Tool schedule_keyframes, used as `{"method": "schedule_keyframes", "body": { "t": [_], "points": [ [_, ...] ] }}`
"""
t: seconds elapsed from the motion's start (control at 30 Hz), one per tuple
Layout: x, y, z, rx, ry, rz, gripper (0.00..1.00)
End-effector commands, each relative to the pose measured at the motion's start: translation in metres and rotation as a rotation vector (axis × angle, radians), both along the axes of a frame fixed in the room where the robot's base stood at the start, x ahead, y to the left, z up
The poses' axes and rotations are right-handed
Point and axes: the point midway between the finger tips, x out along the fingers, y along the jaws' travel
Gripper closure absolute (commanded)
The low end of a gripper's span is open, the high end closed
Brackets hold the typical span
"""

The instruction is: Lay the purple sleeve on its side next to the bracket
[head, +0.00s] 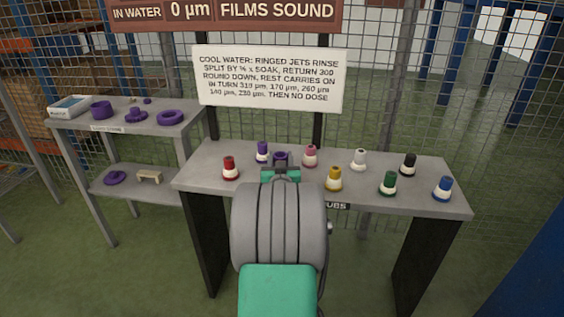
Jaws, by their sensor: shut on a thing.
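My gripper (281,168) is over the grey bench in the middle, mostly hidden behind my own arm. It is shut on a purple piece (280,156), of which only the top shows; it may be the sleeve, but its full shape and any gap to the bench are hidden. On the left stand, a short purple cylinder (101,110) stands upright on the top shelf, beside a flanged purple part (134,113) and a purple ring (170,117). A small beige bridge-shaped piece (149,177), possibly the bracket, lies on the lower shelf, right of a flat purple part (115,178).
Several colored tubs with white bands stand on the bench (420,200), including a red one (230,168), a purple one (262,152) and a yellow one (334,179). A white-and-blue box (70,106) is on the stand's top shelf. Mesh fencing and a sign stand behind.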

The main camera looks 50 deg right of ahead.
Motion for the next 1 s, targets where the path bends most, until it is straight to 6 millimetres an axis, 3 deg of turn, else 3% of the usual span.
{"method": "schedule_keyframes", "body": {
  "t": [0.33, 0.37, 0.6, 0.93, 1.0],
  "points": [
    [0.0007, -0.0001, -0.0021, -0.005, -0.004, 0.001, 1.00],
    [0.0006, 0.0001, -0.0020, -0.002, -0.002, 0.001, 0.56],
    [0.0005, 0.0001, -0.0014, -0.002, -0.002, 0.001, 0.36],
    [0.0006, 0.0001, 0.0047, -0.002, -0.002, 0.001, 0.35],
    [-0.0054, 0.0077, 0.0030, -0.002, -0.001, 0.001, 0.35]
  ]
}}
